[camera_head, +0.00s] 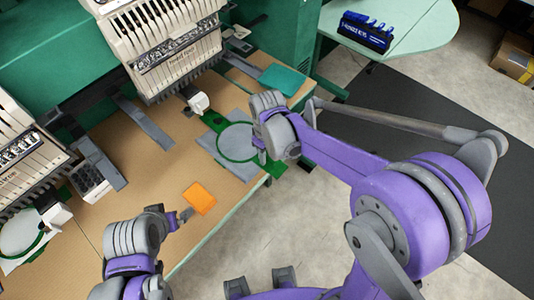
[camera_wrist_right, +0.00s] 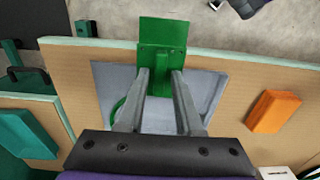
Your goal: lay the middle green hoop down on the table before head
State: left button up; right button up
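The green hoop (camera_head: 238,142) lies flat, with grey cloth in and around it, at the table's (camera_head: 150,165) front edge, below the middle machine head (camera_head: 165,45). I cannot tell whether it touches the table. My right gripper (camera_head: 266,152) is at the hoop's near side. In the right wrist view its two fingers (camera_wrist_right: 161,75) stand apart on either side of the hoop's green bracket (camera_wrist_right: 161,58), which reaches past the table edge; I cannot tell whether they grip it. My left gripper (camera_head: 186,215) is near an orange block (camera_head: 200,198), its fingers unclear.
Another green hoop with white cloth (camera_head: 20,232) sits at the left machine head. A teal pad (camera_head: 284,79) lies at the table's right end.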

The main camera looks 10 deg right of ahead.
jog(key=shift+o, duration=1)
notch_tip(320, 180, up, 11)
jog(key=shift+p, duration=0.4)
jog(key=shift+f, duration=0.1)
jog(key=s+d+f+m+t, duration=0.2)
jog(key=s+d+m, duration=0.1)
jog(key=s, duration=0.4)
jog(key=s+d+f+m+t, duration=0.1)
jog(key=s+d+m+t, duration=0.2)
jog(key=s, duration=0.4)
jog(key=shift+s+d+f+m+t, duration=0.3)
jog(key=shift+d+m, duration=0.3)
jog(key=shift+d, duration=0.25)
jog(key=shift+w, duration=0.1)
